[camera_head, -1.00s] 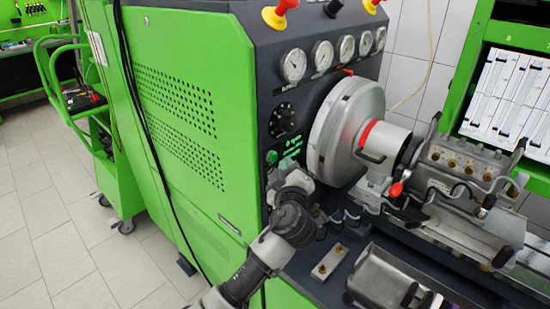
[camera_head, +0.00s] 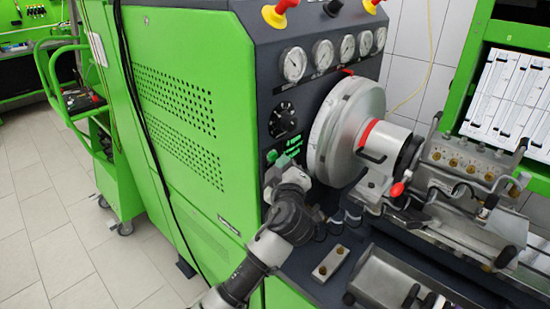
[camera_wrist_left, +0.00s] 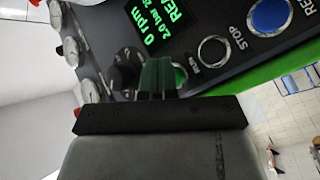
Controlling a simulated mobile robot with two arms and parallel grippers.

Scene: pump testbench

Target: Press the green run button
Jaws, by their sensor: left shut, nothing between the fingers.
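The green run button (camera_head: 271,156) is on the dark front panel of the pump testbench, left of the green-lit display (camera_head: 293,147). In the left wrist view the button (camera_wrist_left: 182,73) shows partly beside my fingertips, with the RUN label next to it. My left gripper (camera_head: 282,164) is shut and empty, its tips at the panel close to the button. In the left wrist view its fingers (camera_wrist_left: 158,76) cover part of the panel beside the button. I cannot tell whether the tips touch it. My right gripper is not in view.
In the left wrist view the STOP button (camera_wrist_left: 213,50) and the blue RESET button (camera_wrist_left: 270,17) are farther along the panel. A dark knob (camera_head: 284,118) is above the display. The round metal chuck (camera_head: 342,130) stands close to the right of my gripper.

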